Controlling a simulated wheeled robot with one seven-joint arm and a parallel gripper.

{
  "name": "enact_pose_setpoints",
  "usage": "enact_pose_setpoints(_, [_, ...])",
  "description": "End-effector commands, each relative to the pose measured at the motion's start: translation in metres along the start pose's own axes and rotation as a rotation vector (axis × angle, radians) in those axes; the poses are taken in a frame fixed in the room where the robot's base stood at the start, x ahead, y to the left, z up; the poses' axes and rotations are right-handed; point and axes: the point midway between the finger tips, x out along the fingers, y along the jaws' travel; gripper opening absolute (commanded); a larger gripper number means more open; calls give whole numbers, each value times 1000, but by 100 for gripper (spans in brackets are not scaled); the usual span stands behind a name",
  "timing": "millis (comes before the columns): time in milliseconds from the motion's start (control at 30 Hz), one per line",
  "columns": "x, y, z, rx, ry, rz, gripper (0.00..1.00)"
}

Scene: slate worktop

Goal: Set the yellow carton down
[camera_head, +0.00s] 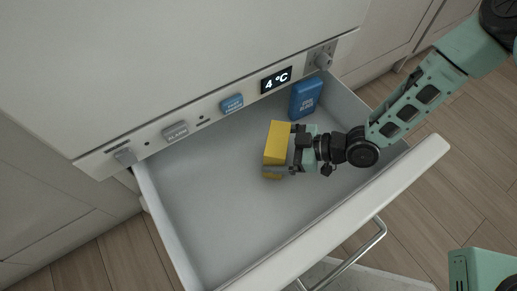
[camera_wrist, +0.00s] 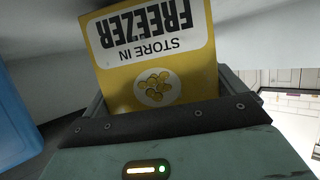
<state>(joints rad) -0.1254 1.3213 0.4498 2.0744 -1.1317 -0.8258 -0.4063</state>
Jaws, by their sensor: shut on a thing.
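The yellow carton (camera_head: 277,141) is upright in my gripper (camera_head: 291,150), inside the open drawer (camera_head: 205,195). My gripper reaches in from the right and is shut on the carton. In the wrist view the carton (camera_wrist: 150,60) fills the middle, with a white label reading "STORE IN FREEZER" upside down and a round picture below it. The gripper (camera_wrist: 165,110) covers the carton's near end there. I cannot tell whether the carton touches the drawer floor.
A blue pack (camera_head: 306,98) stands in the drawer's back right corner; it also shows at the left of the wrist view (camera_wrist: 14,115). A panel above holds a "4 °C" display (camera_head: 276,80) and buttons. The drawer's left half is clear. Its front wall (camera_head: 345,215) has a metal handle.

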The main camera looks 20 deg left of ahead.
Motion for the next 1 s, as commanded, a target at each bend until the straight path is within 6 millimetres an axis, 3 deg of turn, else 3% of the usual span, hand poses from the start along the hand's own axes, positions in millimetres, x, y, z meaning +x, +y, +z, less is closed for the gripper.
enact_pose_setpoints(233, [17,0,-7,-2,2,-1,64])
enact_pose_setpoints(433, [48,-1,-19,-4,3,-2,64])
enact_pose_setpoints(500, [50,0,-7,1,0,1,64])
enact_pose_setpoints(900, [51,0,-5,0,1,1,64])
enact_pose_setpoints(933, [50,0,-5,1,0,1,100])
enact_pose_setpoints(1000, [50,0,-6,1,0,1,100])
